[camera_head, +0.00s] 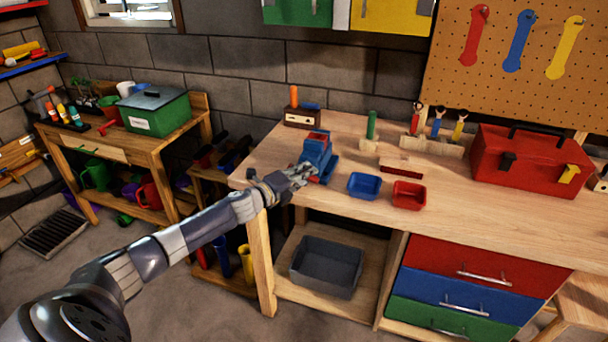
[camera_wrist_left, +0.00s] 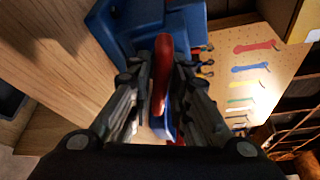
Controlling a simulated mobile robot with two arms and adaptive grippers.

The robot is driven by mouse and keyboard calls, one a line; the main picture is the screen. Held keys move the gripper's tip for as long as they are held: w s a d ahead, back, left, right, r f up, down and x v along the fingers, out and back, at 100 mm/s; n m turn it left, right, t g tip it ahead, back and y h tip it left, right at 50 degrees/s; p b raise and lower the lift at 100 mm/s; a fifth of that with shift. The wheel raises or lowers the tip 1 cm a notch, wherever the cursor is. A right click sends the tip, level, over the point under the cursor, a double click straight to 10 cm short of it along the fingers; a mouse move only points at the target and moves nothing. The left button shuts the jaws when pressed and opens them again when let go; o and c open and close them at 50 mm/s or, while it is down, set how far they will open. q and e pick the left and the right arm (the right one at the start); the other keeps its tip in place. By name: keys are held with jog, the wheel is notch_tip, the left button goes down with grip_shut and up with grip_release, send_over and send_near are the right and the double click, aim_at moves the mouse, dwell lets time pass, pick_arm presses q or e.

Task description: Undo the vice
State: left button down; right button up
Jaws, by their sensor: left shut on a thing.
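The blue vice (camera_head: 319,153) with red parts is on the near-left corner of the wooden workbench. It also shows at the top of the left wrist view (camera_wrist_left: 118,32). My left gripper (camera_head: 303,173) is at the vice's near-left side. In the left wrist view, its fingers are closed around the red handle (camera_wrist_left: 162,75) of the vice. The handle is mostly hidden by the fingers in the head view. I cannot tell how far apart the vice jaws are. My right gripper is not in view.
On the workbench (camera_head: 345,225), a blue tray (camera_head: 364,186) and a red tray (camera_head: 409,195) lie right of the vice. A red toolbox (camera_head: 530,158) stands farther right. A green box (camera_head: 153,111) is on the left bench. A grey bin (camera_head: 327,267) sits below.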

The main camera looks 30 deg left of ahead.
pick_arm(q)
jog(key=n+b, duration=0.1)
jog(key=b, duration=0.1)
jog(key=n+t+b, duration=0.1)
jog(key=n, duration=0.1)
jog(key=shift+f+h+b, duration=0.3)
jog(key=shift+b, duration=0.1)
jog(key=n+t+b, duration=0.1)
jog(key=n, duration=0.1)
jog(key=n+t+b, duration=0.1)
jog(key=n+b, duration=0.1)
jog(key=shift+s+r+n, duration=0.1)
jog(key=shift+r+n, duration=0.1)
jog(key=shift+n, duration=0.2)
jog(key=n+t+y+b, duration=0.1)
jog(key=n, duration=0.2)
jog(key=shift+r+b, duration=0.15)
jog(key=shift+b, duration=0.15)
jog(key=shift+a+r+n+t+y+b, duration=0.15)
jog(key=shift+n+t+y+b, duration=0.2)
jog(key=shift+n, duration=0.65)
jog(key=shift+d+r+n+t+y+b, duration=0.1)
jog(key=shift+n+t+y+b, duration=0.2)
jog(key=shift+n, duration=0.7)
jog(key=shift+a+r, duration=0.1)
jog(key=shift+r, duration=0.05)
jog(key=c, duration=1.6)
grip_release()
jog(key=shift+c, duration=0.2)
jog(key=shift+f, duration=0.2)
